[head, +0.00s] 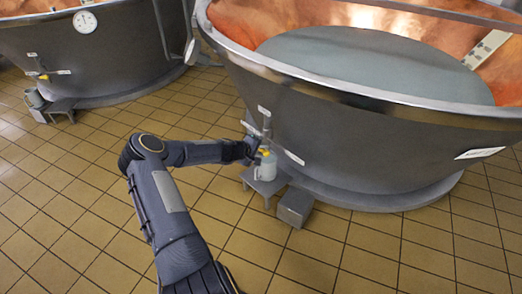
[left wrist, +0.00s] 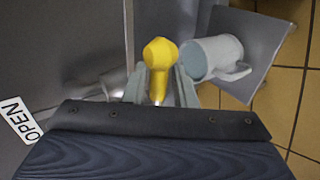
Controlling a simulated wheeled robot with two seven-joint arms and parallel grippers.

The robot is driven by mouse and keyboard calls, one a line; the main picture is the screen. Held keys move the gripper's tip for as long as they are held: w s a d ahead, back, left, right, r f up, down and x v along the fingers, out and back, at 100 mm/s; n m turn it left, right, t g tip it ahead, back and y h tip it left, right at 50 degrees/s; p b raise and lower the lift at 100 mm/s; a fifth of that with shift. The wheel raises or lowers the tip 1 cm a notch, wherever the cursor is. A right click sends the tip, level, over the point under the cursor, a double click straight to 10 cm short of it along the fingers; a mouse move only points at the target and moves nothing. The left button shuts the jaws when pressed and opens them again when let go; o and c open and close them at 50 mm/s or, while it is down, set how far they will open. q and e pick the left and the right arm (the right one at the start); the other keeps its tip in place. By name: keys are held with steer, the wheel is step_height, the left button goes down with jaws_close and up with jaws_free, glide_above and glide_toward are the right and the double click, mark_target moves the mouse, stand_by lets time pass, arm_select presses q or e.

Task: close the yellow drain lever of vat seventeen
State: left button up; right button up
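The near vat (head: 330,135) is a large grey tub with a copper lining, filled with pale liquid. Its yellow drain lever (left wrist: 160,62) shows in the left wrist view, between my left fingertips; in the head view only a bit of yellow (head: 264,152) shows beside my gripper. My left gripper (head: 250,149) is at the vat's lower wall. In the left wrist view its two pale fingers (left wrist: 160,85) stand apart on either side of the lever, with slim gaps. Whether a finger touches it is unclear. My right gripper is out of view.
A pale jug (head: 266,167) stands on a small grey stool (head: 258,184) just right of the lever; it also shows in the left wrist view (left wrist: 212,58). A grey block (head: 295,206) sits beside it. An OPEN plate (left wrist: 18,121) is on the vat wall. Another vat (head: 110,55) stands left.

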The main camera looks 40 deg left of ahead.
arm_select(q)
steer(key=shift+o, duration=0.6)
steer(key=shift+r, duration=0.1)
steer(key=shift+s+a+r, duration=0.1)
steer(key=shift+s+r, duration=0.05)
steer(key=shift+s, duration=0.05)
steer(key=p+v, duration=0.2)
steer(key=v, duration=0.5)
steer(key=shift+s, duration=0.1)
